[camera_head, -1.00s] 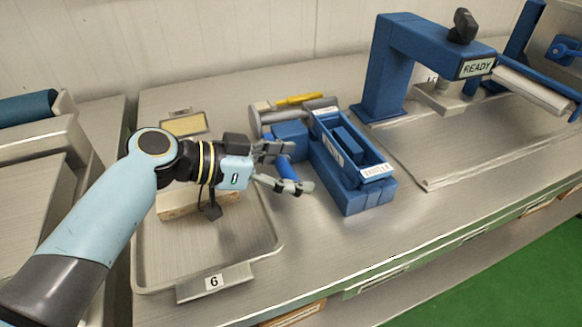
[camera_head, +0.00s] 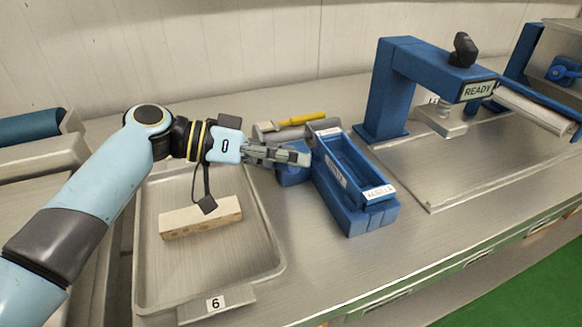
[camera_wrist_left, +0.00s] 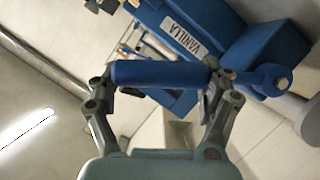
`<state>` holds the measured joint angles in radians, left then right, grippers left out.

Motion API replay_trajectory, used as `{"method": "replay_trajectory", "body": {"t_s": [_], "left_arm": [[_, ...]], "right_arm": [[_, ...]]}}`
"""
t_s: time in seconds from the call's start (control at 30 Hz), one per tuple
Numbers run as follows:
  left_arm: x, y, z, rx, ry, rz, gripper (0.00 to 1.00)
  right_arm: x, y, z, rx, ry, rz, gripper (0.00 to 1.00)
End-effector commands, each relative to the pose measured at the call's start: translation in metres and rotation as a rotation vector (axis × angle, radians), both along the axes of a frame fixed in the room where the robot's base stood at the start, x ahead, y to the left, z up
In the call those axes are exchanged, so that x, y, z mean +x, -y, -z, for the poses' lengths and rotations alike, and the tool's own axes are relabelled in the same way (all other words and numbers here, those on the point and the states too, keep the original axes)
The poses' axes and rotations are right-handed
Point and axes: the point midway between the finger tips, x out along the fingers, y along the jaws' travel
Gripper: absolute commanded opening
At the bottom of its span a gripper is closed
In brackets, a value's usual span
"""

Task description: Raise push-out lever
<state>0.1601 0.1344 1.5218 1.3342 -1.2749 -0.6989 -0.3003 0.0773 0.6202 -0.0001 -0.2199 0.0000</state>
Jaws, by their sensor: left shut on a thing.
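The push-out lever is a blue bar (camera_wrist_left: 160,73) in the left wrist view. It runs across between the fingers to a round pivot at the right, beside the blue mould box labelled VANILLA (camera_wrist_left: 215,45). My left gripper (camera_wrist_left: 163,75) is shut on the lever. In the head view my left gripper (camera_head: 300,157) is at the left side of the blue mould box (camera_head: 345,205), and its fingers hide most of the lever. My right gripper is not in view.
A metal tray (camera_head: 150,275) marked 6 holds a pale wooden-looking block (camera_head: 200,217). A yellow-handled tool (camera_head: 303,119) lies behind the mould box. A blue press (camera_head: 390,90) with a READY sign stands at the back right. The counter front is clear.

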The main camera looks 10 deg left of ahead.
Motion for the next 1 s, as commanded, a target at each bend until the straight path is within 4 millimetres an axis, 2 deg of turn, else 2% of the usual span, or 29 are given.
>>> {"method": "replay_trajectory", "body": {"t_s": [0.67,0.7,0.8,1.0], "left_arm": [[0.0038,-0.0025,-0.005,-0.038,-0.057,0.0,0.22],[0.0038,-0.0025,-0.005,-0.039,-0.056,-0.001,0.85],[0.0038,-0.0025,-0.005,-0.038,-0.055,-0.001,0.98],[0.0038,-0.0025,-0.0051,-0.037,-0.053,-0.001,1.0]], "right_arm": [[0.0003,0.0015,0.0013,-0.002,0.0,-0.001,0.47],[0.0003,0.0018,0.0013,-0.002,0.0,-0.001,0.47],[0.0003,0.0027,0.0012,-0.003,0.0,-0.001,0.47],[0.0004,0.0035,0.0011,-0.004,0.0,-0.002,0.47]]}}
